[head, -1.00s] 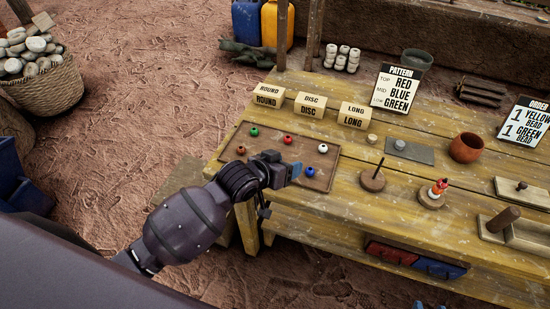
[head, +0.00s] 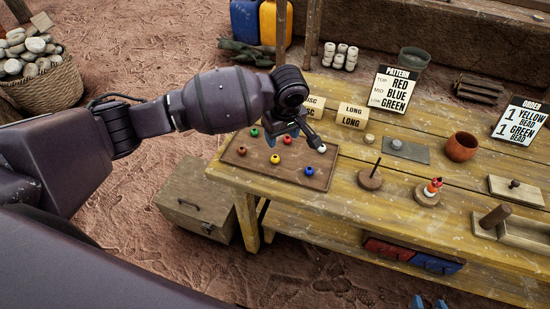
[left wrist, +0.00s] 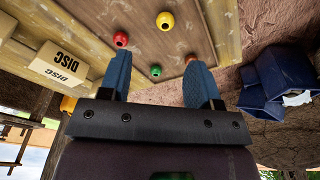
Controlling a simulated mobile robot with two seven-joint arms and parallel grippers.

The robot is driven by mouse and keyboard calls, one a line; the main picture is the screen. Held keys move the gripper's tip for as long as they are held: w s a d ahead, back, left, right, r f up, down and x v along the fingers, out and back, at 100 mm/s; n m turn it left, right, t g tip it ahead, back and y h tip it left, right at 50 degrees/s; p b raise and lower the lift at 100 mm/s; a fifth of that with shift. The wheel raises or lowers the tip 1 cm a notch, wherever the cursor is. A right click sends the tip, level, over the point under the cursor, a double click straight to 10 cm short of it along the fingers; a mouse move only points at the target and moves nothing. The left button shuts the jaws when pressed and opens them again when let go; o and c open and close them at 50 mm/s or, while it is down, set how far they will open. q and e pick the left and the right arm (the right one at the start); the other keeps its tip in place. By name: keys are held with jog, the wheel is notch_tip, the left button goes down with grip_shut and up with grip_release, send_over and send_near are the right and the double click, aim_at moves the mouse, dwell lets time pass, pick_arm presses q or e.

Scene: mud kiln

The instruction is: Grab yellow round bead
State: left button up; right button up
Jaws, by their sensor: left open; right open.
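The yellow round bead (head: 275,159) lies on the brown bead tray (head: 233,157) at the near left of the workbench. In the left wrist view the yellow bead (left wrist: 165,20) is near the top, beyond the open fingertips. My left gripper (head: 286,138) is open and empty above the tray, toward its back edge; its fingers (left wrist: 158,72) frame a green bead (left wrist: 155,71) in the wrist view. A red bead (left wrist: 121,39) is just beyond one finger. My right gripper (head: 430,302) shows only its two blue tips at the bottom edge, apart and empty.
Also on the tray are an orange-brown bead (head: 241,150), a blue bead (head: 309,171) and a white bead (head: 322,148). Label blocks (head: 352,114) stand behind it. A peg stand (head: 371,179) and a stacked-bead stand (head: 427,195) stand to the right.

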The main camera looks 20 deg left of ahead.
pick_arm(q)
jog(key=b, duration=0.1)
send_over(275, 157)
jog(key=d, duration=0.1)
jog(key=f, duration=0.4)
jog(key=s+f, duration=0.1)
jog(key=shift+d+f, duration=0.15)
jog(key=shift+f, duration=0.25)
jog(key=f, duration=0.2)
jog(key=a+f+b, duration=0.1)
jog(key=f, duration=0.1)
jog(key=shift+w, duration=0.1)
jog(key=shift+f, duration=0.35)
jog(key=c, duration=0.9)
jog(key=shift+c, duration=0.4)
